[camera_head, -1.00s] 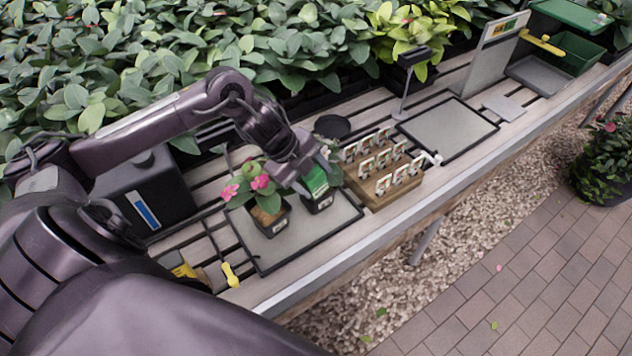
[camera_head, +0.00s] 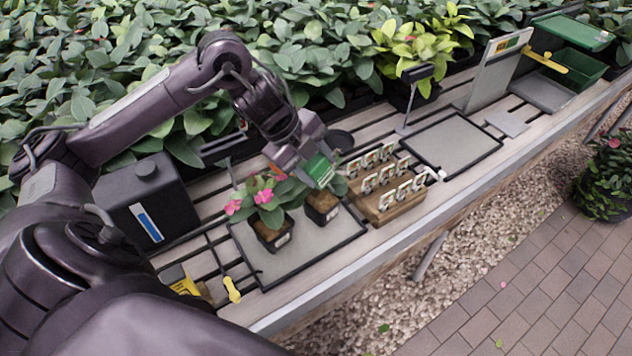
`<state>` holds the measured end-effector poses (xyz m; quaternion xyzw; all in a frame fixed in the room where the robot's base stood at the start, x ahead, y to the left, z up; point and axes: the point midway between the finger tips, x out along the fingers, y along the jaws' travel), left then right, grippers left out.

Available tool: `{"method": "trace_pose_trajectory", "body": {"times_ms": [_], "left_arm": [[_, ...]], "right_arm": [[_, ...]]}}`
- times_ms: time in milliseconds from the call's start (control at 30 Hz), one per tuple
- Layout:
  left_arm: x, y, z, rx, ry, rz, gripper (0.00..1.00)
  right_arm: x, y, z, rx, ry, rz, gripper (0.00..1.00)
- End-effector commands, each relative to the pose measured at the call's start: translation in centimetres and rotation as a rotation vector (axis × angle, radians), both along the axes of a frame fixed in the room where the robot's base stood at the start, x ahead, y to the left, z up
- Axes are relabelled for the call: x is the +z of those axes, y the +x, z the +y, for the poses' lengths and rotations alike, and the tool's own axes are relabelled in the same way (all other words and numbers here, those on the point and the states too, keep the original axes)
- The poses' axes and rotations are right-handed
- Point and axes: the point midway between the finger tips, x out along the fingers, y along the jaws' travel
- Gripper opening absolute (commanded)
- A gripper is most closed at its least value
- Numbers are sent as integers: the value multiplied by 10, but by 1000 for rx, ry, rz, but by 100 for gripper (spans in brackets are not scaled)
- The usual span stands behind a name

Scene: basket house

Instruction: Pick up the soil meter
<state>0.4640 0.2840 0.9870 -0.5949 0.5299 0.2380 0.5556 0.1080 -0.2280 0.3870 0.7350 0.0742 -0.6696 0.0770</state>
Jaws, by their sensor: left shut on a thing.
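The soil meter (camera_head: 320,171), with a green body, is between the fingers of my left gripper (camera_head: 308,168). The gripper is shut on it and holds it above a small dark pot of soil (camera_head: 322,208). The fingers partly cover the meter, and I cannot make out its probe. A second small pot (camera_head: 273,236) with a pink-flowered plant (camera_head: 262,196) stands just to the left, on the same grey tray mat (camera_head: 310,246). My right gripper is not in view.
A wooden rack of white labels (camera_head: 388,200) stands close to the right of the pots. A black container (camera_head: 150,205) and a yellow tool (camera_head: 232,290) are at the left. A bare grey mat (camera_head: 452,145) lies farther right. Dense plants line the back.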

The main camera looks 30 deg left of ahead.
Motion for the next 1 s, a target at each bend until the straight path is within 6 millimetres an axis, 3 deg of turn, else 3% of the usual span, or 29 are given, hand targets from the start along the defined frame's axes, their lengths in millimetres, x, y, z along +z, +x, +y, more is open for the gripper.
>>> {"method": "trace_pose_trajectory", "body": {"times_ms": [33, 200, 433, 600, 1000], "left_arm": [[19, 2, 0, 1, 2, -10, 15], [65, 1, 1, 1, 4, -7, 15], [104, 1, 0, 1, 1, -3, 15], [116, 0, 0, 1, 0, -2, 15], [118, 0, 0, 1, 0, 0, 15]], "right_arm": [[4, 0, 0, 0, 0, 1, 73], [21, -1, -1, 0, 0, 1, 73], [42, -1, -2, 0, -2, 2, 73], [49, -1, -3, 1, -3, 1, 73], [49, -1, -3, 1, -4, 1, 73]]}}
